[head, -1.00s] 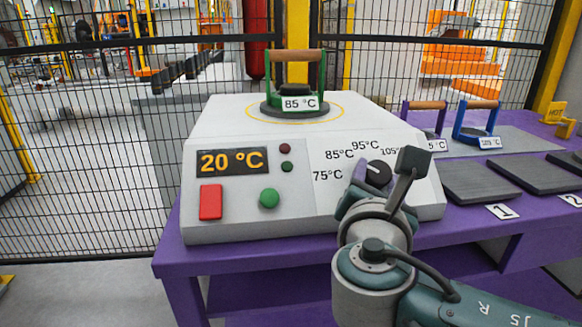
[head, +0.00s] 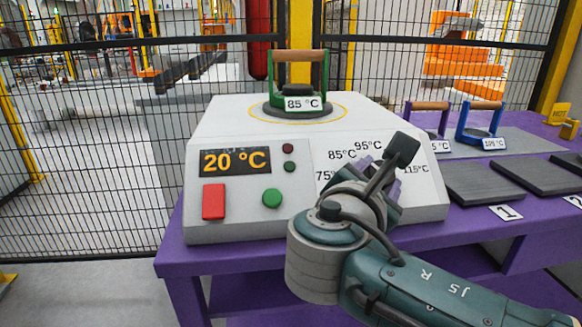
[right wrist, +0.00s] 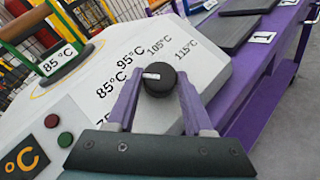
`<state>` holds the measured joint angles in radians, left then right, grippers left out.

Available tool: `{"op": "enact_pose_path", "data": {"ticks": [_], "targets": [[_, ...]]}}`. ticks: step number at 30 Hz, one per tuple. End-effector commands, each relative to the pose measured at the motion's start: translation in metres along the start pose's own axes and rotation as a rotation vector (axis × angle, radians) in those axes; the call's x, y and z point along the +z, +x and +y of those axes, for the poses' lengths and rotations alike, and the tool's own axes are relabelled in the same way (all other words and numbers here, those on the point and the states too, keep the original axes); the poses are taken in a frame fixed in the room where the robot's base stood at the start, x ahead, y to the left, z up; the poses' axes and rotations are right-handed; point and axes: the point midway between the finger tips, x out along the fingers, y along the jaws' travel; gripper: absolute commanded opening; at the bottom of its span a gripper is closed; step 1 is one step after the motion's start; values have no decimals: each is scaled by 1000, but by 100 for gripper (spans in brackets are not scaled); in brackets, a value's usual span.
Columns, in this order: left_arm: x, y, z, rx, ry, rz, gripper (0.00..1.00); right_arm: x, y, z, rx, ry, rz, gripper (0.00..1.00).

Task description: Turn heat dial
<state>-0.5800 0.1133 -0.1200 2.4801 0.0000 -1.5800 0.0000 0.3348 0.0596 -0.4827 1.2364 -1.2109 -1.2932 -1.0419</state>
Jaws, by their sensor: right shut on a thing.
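The heat dial is a round black knob with a white mark. In the right wrist view the dial (right wrist: 161,83) sits between the two purple fingers of my right gripper (right wrist: 158,92), which is shut on it. Its white mark points left there, toward the 85 °C and 95 °C labels; I cannot tell exactly which. In the head view my right gripper (head: 379,175) covers the dial and the nearby labels partly. The dial is on the sloped front of a white heater (head: 318,229), whose display (head: 235,161) reads 20 °C. My left gripper is not in view.
A green holder (head: 298,80) labelled 85 °C stands on the heater top. A red button (head: 213,202) and a green button (head: 272,198) are left of the dial. A blue holder (head: 481,125) and dark plates (head: 484,183) are on the purple table to the right.

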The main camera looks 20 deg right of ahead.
Motion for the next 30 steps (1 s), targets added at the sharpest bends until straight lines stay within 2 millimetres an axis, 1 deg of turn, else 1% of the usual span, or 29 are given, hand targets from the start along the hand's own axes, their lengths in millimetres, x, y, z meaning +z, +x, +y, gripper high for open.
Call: {"op": "enact_pose_path", "data": {"ticks": [1, 8, 14, 17, 20, 27, 30], "targets": [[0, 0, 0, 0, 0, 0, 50, 0, 0, 0, 0, 0, -1, 55], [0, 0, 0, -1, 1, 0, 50, 0, 0, 0, 1, 0, -1, 81], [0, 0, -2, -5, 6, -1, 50, 0, 0, 0, 1, 0, -1, 82], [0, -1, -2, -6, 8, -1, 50, 0, -3, 0, 2, 0, 0, 82], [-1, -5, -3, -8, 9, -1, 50, 0, -15, 1, 3, -1, 3, 82], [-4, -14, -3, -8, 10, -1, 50, 0, -64, 1, 2, 1, 5, 82], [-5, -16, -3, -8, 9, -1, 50, 1, -80, 1, 1, 2, 4, 82]]}}
